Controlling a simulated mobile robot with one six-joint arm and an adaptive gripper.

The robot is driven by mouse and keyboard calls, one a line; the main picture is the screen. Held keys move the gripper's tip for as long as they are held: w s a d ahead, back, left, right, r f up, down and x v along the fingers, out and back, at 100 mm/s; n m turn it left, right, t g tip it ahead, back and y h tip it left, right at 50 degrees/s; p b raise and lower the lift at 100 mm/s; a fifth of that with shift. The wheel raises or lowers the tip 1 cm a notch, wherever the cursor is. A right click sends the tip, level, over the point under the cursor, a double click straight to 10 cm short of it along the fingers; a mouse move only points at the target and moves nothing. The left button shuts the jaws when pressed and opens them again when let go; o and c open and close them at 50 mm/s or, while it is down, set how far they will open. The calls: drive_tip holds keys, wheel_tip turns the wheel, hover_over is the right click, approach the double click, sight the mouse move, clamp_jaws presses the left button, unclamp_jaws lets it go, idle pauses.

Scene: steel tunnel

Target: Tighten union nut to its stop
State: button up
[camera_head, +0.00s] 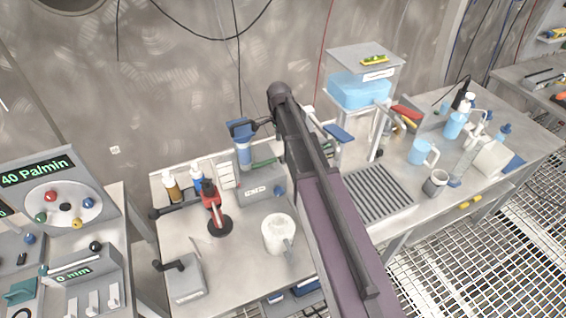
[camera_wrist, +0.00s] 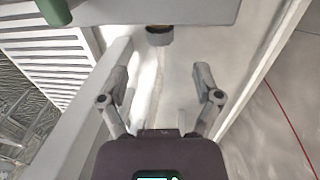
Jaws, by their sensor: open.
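A dark round fitting with a yellowish rim (camera_wrist: 160,35) shows below a pale grey plate (camera_wrist: 200,12) at the top of the wrist view. It may be the union nut, but I cannot tell for sure. My gripper (camera_wrist: 162,82) is open and empty in the wrist view, its two fingers spread wide. The fitting lies ahead, roughly centred between the fingers and apart from them. In the head view my arm covers the middle of the bench and I cannot make out my gripper or the nut. A tank of blue liquid (camera_head: 359,91) stands at the bench's back.
A pale upright post (camera_wrist: 104,85) runs close by the left finger, and a wall edge lies right. A slotted grey drain (camera_head: 378,193) is on the bench. A blue-topped filter (camera_head: 242,150), red stand (camera_head: 213,205) and white mug (camera_head: 279,234) stand left of my arm.

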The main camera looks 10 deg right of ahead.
sight(283, 158)
drive_tip(key=shift+s+d+f+b, duration=0.1)
drive_tip(key=shift+s+f+b, duration=0.15)
drive_tip(key=shift+f+b, duration=1.45)
drive_tip(key=shift+s+f+b, duration=0.2)
drive_tip(key=shift+f+b, duration=1.3)
drive_tip(key=shift+f, duration=0.25)
clamp_jaws()
